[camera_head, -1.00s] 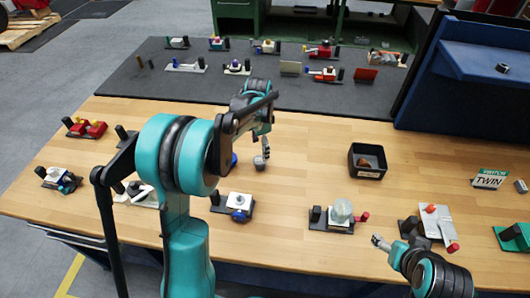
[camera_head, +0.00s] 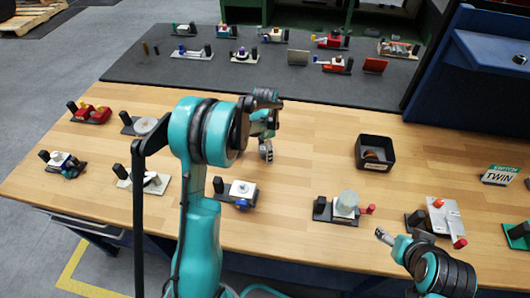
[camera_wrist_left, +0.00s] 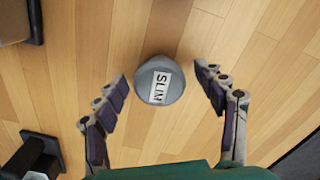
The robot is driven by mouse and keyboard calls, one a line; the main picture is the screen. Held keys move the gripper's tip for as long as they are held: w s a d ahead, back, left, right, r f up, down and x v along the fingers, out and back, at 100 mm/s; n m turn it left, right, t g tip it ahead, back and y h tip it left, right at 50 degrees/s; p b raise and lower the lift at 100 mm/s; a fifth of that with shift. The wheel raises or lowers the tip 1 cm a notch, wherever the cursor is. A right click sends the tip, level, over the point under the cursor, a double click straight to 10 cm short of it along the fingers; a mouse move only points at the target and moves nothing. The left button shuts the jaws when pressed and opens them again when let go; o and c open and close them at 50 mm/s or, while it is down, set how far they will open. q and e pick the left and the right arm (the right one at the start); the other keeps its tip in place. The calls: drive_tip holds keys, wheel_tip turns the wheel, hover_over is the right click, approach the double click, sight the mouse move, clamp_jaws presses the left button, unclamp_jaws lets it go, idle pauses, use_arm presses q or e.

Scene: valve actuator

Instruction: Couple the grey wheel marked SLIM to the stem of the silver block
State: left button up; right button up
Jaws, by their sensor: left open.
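The grey wheel (camera_wrist_left: 158,80) lies on the wooden table in the left wrist view, its white SLIM label facing up. My left gripper (camera_wrist_left: 162,78) is open above it, one finger on each side, with gaps between fingers and wheel. In the head view my left gripper (camera_head: 266,150) hangs over the middle of the table, and I cannot make out the wheel there. A silvery block (camera_head: 155,184) sits on a base at the left; another silvery piece (camera_head: 447,226) with an orange top is at the right. I cannot tell which is the silver block meant. My right gripper (camera_head: 383,236) is near the front edge, its jaws unclear.
A black bin (camera_head: 375,153) stands right of my left gripper. A white block with blue part (camera_head: 239,192) and a clear-domed unit (camera_head: 344,205) stand towards the front. A dark mat (camera_head: 200,70) with several units lies behind. Table between gripper and bin is clear.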

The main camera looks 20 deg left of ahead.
use_arm(q)
drive_tip(key=c, duration=1.3)
